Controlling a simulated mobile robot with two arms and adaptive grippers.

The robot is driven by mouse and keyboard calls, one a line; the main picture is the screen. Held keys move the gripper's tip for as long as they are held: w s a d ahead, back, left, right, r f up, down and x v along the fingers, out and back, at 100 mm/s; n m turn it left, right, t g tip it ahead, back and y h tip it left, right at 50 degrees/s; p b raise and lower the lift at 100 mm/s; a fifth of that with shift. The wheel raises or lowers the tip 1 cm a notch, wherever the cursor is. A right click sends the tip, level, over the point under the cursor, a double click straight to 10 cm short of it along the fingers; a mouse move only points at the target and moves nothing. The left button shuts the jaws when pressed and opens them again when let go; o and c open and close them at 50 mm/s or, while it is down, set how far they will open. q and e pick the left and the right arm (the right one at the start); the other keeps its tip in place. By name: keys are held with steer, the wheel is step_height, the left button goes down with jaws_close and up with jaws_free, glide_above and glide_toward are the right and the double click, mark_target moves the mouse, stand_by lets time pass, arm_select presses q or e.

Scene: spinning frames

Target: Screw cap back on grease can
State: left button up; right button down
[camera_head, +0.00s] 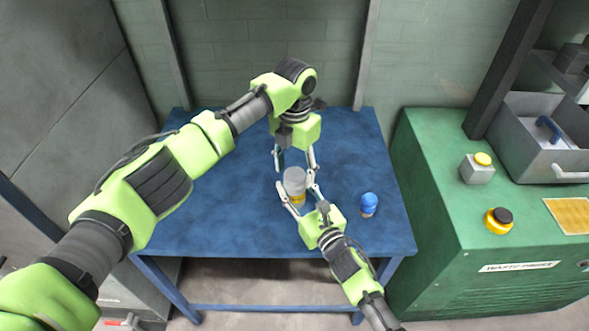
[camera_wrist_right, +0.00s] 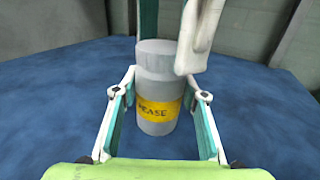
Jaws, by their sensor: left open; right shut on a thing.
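The grease can (camera_head: 296,196) stands upright on the blue table, with a yellow label reading GREASE in part in the right wrist view (camera_wrist_right: 157,120). A grey cap (camera_wrist_right: 158,53) sits on its top; I cannot tell how tightly it is seated. My right gripper (camera_head: 297,188) is shut on the can body, one finger on each side. My left gripper (camera_head: 294,163) is open, pointing down from above and behind the can, with its fingers around or beside the cap. In the right wrist view, one left finger is behind the cap and one is at its right.
A small blue-topped container (camera_head: 368,204) stands right of the can on the table (camera_head: 235,215). The green cabinet (camera_head: 440,190) to the right holds a button box (camera_head: 477,168), a yellow-and-black round item (camera_head: 498,220) and a grey bin (camera_head: 535,165). The table's left side is clear.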

arm_select(q)
step_height(320, 180, up, 4)
steer(key=shift+r, duration=0.15)
steer(key=shift+c, duration=0.6)
